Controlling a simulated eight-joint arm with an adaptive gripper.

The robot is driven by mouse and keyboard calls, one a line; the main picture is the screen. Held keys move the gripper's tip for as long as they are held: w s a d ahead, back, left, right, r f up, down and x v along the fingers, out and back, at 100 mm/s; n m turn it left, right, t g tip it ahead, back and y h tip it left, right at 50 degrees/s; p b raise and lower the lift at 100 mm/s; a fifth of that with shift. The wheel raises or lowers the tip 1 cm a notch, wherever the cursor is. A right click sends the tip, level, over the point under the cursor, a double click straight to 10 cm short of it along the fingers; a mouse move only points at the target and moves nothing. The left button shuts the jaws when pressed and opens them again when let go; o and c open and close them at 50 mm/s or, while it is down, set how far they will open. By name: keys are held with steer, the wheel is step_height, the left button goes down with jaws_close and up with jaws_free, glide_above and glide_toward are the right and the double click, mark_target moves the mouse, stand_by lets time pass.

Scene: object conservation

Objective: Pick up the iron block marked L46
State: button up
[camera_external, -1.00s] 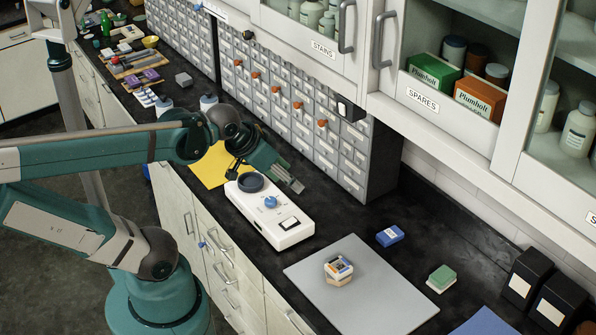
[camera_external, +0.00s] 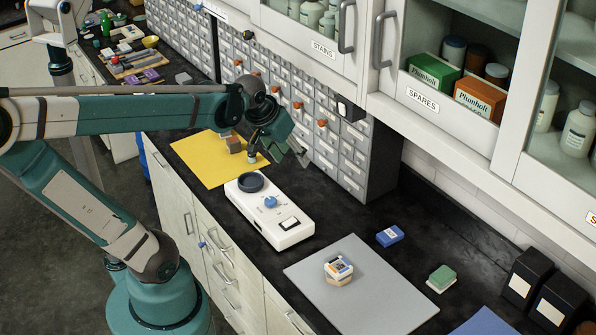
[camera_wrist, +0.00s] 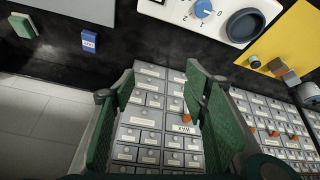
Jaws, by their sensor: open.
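No marking L46 is readable on any block, so I cannot tell which is the iron block. A small grey-brown block (camera_external: 234,144) sits on the yellow sheet (camera_external: 195,160); it also shows in the wrist view (camera_wrist: 286,75). A small cylindrical piece (camera_wrist: 255,62) is beside it. Another grey block (camera_external: 184,79) lies farther back on the counter. A stack of labelled blocks (camera_external: 339,268) rests on the grey mat (camera_external: 380,306). My gripper (camera_external: 296,150) is raised beside the drawer cabinet, open and empty; its spread fingers show in the wrist view (camera_wrist: 160,112).
A white device (camera_external: 268,212) with a dark dish and blue knob stands in front of the yellow sheet. The drawer cabinet (camera_external: 350,155) borders the counter's back.

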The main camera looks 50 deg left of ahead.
steer(key=w+a+f+n+g, duration=0.1)
steer(key=w+a+n, duration=0.15)
steer(key=a, duration=0.25)
steer(key=w+a+f+n+g, duration=0.1)
steer(key=w+a, duration=0.3)
steer(key=a, duration=0.2)
steer(key=n+g+p, duration=0.4)
steer(key=n+p, duration=0.2)
steer(key=n, duration=0.3)
glide_above(233, 139)
steer(key=shift+h, duration=0.4)
steer(key=f, duration=1.5)
steer(key=shift+d+f, duration=0.15)
steer(key=shift+d, duration=0.05)
steer(key=shift+s+a+f, duration=0.1)
steer(key=shift+a, duration=0.1)
steer(key=shift+f+b, duration=0.1)
steer(key=shift+b, duration=0.2)
steer(key=shift+f, duration=1.2)
